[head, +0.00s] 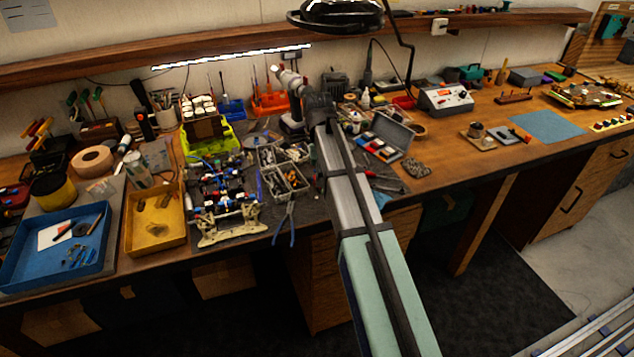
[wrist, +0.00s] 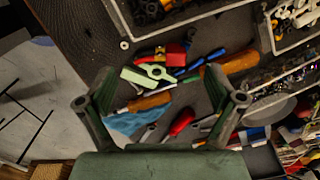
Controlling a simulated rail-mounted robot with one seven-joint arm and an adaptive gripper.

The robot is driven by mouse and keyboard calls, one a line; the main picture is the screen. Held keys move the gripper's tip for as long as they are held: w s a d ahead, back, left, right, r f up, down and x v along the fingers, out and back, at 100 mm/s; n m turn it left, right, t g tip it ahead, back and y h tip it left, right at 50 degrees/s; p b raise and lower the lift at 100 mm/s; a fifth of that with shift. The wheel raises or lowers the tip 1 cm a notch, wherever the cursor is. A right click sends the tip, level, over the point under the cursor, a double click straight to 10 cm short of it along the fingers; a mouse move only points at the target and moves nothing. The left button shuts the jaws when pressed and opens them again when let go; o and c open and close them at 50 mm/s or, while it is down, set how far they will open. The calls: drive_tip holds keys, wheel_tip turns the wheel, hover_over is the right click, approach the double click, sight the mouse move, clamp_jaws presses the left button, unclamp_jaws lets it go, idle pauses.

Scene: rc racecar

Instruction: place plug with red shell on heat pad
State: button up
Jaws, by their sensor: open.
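My gripper (wrist: 162,100) is open in the wrist view, with its two fingers spread apart and nothing held between them. Beyond the fingertips a small red block-like piece (wrist: 177,54), possibly the plug with the red shell, lies on the dark mat beside a pale green clamp-like part (wrist: 148,75). In the head view my arm covers this area, and I cannot make out the fingers there. A flat blue mat (head: 548,126), possibly the heat pad, lies on the right part of the bench with bare surface.
Orange-handled (wrist: 150,101) and red-handled (wrist: 182,122) tools lie close around the red piece. Parts bins (head: 286,180) stand near my arm. An open case (head: 395,133) and a power unit (head: 446,99) stand to its right. The left bench is crowded with trays.

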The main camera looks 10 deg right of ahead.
drive_tip(key=shift+f+p, duration=0.45)
drive_tip(key=shift+f, duration=1.45)
drive_tip(key=c, duration=1)
drive_tip(key=shift+r, duration=0.1)
drive_tip(key=shift+c, duration=0.2)
